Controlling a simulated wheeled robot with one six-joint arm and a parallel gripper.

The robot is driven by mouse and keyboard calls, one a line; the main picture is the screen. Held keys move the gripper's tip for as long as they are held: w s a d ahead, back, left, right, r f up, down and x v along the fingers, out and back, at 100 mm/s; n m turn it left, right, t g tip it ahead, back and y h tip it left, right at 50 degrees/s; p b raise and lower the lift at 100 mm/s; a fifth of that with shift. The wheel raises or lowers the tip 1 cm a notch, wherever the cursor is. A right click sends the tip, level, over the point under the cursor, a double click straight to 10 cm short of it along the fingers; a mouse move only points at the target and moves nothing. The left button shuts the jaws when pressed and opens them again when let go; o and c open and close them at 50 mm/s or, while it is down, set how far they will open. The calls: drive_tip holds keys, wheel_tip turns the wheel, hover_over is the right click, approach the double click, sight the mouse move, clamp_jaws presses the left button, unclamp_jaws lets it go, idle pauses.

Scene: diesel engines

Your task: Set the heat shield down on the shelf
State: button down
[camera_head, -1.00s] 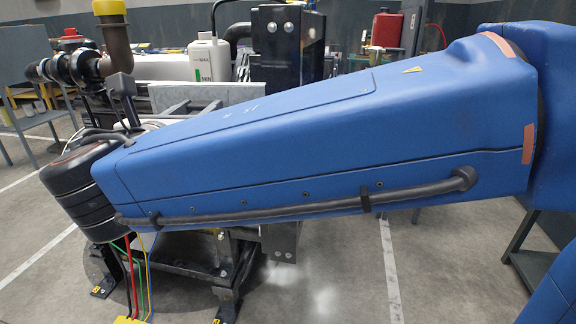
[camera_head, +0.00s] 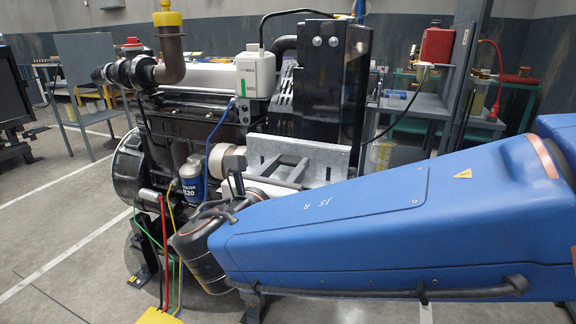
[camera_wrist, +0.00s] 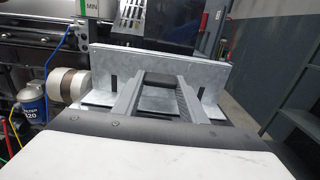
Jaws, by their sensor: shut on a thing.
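The heat shield (camera_head: 325,157) is a pale grey metal plate with an upright face and a lower flange, in front of the engine in the head view. It also spans the middle of the wrist view (camera_wrist: 110,65). My gripper (camera_wrist: 163,76) is shut on the heat shield; its two grey fingers stand apart and reach to the plate, and their exact contact is hard to see. In the head view my gripper (camera_head: 283,162) shows just beyond the blue arm. A grey shelf stand (camera_head: 88,58) is at the far left; which shelf is meant is unclear.
The diesel engine (camera_head: 190,115) stands close behind the shield, with a white reservoir (camera_head: 255,75), a black upright housing (camera_head: 320,75) and a blue filter (camera_head: 192,182). A grey bench (camera_head: 425,106) with a red can (camera_head: 436,46) is at the right. Floor at the left is open.

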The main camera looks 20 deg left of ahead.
drive_tip(key=shift+f, duration=0.1)
drive_tip(key=c, duration=1.1)
unclamp_jaws()
drive_tip(key=shift+s+a, duration=0.1)
drive_tip(key=shift+s, duration=0.45)
drive_tip(key=s, duration=1.1)
drive_tip(key=shift+a, duration=0.4)
